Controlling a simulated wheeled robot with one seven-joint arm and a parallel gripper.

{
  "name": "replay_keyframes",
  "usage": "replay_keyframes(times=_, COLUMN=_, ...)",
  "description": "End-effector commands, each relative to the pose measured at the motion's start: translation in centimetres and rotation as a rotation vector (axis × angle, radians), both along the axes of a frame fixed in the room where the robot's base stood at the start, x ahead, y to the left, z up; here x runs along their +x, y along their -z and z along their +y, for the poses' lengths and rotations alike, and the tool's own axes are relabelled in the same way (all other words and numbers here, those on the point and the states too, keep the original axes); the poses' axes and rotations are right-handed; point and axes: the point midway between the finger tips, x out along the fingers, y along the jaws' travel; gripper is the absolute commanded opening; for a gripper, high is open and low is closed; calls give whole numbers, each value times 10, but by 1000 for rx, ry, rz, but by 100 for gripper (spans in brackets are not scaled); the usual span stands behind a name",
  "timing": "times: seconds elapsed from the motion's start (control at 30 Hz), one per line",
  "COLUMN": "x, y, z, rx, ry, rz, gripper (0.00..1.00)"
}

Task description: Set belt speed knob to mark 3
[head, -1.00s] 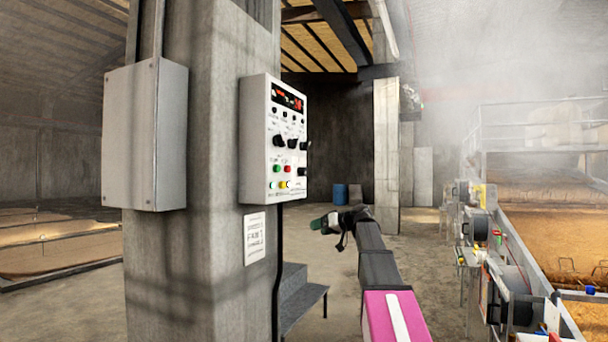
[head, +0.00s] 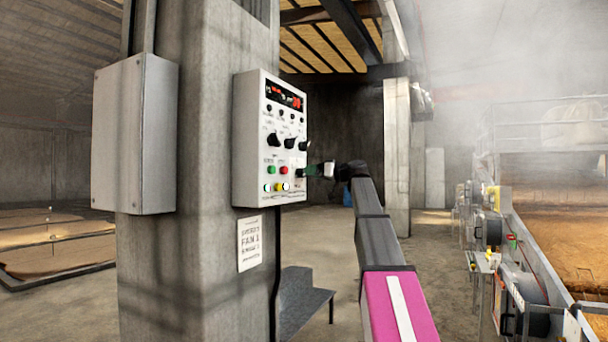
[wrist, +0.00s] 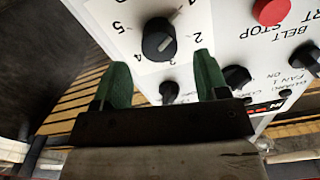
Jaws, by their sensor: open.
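The belt speed knob (wrist: 158,40) is black and round, on a white dial plate with numerals around it, and appears upside down in the wrist view. A pale pointer line shows on its face, towards the lower right, roughly between 2 and 3; its exact setting is hard to read. My gripper (wrist: 162,78) is open, its two green fingers apart, with the knob just beyond the gap and nothing between them. In the head view my gripper (head: 314,170) is at the right edge of the white control panel (head: 245,140) and hides the knob.
A red belt stop button (wrist: 271,11) sits beside the dial. Other small black knobs (wrist: 237,77) are close to one finger. The panel hangs on a concrete pillar (head: 200,270) beside a grey box (head: 135,135). Conveyor machinery (head: 490,230) stands at right.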

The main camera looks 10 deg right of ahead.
Motion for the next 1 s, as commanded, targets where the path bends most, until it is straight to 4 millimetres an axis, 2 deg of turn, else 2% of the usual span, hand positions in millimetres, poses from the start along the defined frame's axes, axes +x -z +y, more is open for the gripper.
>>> replay_keyframes(times=0.1, x=13, y=-1, z=17, rx=0, ry=-2, rz=1, gripper=67)
replay_keyframes(times=0.3, x=24, y=0, z=33, rx=-1, ry=-1, rz=0, gripper=67)
replay_keyframes(times=0.67, x=27, y=0, z=37, rx=-1, ry=1, rz=1, gripper=67)
replay_keyframes(times=0.7, x=27, y=0, z=37, rx=0, ry=1, rz=2, gripper=64)
replay_keyframes(times=0.83, x=27, y=0, z=37, rx=0, ry=0, rz=1, gripper=22)
replay_keyframes(times=0.87, x=27, y=0, z=37, rx=0, ry=0, rz=1, gripper=19)
replay_keyframes(times=1.0, x=27, y=0, z=37, rx=0, ry=0, rz=2, gripper=19)
